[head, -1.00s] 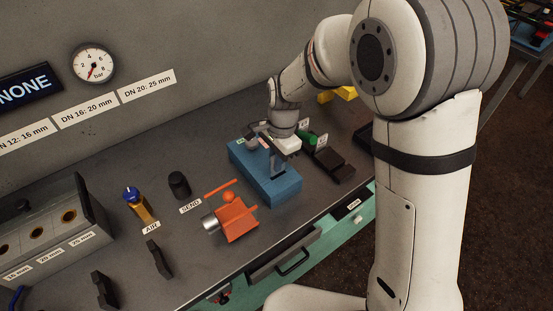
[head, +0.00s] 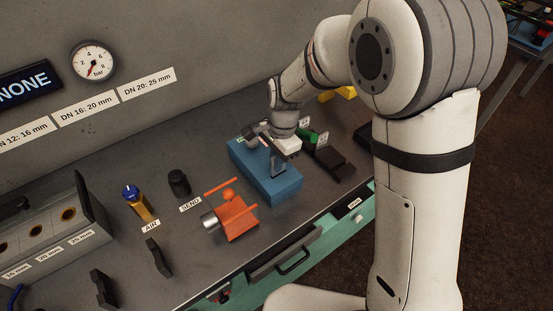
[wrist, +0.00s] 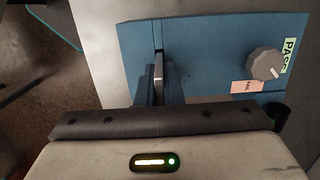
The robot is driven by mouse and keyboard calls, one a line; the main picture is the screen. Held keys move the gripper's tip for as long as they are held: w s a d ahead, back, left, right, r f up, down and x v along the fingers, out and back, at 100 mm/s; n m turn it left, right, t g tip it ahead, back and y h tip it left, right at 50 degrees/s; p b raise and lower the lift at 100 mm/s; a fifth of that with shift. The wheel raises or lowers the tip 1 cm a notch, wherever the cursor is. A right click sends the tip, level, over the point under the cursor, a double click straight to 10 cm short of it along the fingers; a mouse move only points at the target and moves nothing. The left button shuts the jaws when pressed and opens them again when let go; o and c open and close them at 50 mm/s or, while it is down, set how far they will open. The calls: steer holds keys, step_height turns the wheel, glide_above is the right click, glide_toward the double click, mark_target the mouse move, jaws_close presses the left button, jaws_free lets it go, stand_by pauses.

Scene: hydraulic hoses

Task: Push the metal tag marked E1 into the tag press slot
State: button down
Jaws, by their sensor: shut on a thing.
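The blue press block (head: 262,178) lies on the grey bench, under my gripper (head: 279,168). In the wrist view the block (wrist: 210,60) shows a narrow dark slot (wrist: 158,35) in its top. My gripper (wrist: 158,92) is shut on a thin metal tag (wrist: 159,66), seen edge-on and in line with the slot. I cannot read its E1 marking, and my gripper hides its lower part. I cannot tell how deep the tag sits in the slot.
The block carries a grey knob (wrist: 265,64) with PASS and FAIL labels. An orange fixture (head: 237,218) stands left of the block. Black and green blocks (head: 330,160) lie to its right. A drawer handle (head: 285,263) sticks out at the front.

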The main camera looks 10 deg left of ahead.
mark_target(275, 174)
steer(key=shift+f+b, duration=1)
steer(key=shift+f, duration=0.55)
steer(key=c, duration=1.5)
jaws_free()
steer(key=shift+r, duration=0.1)
steer(key=shift+r, duration=0.1)
steer(key=r, duration=0.7)
steer(key=shift+w+d+r, duration=0.3)
steer(key=shift+w+d, duration=0.05)
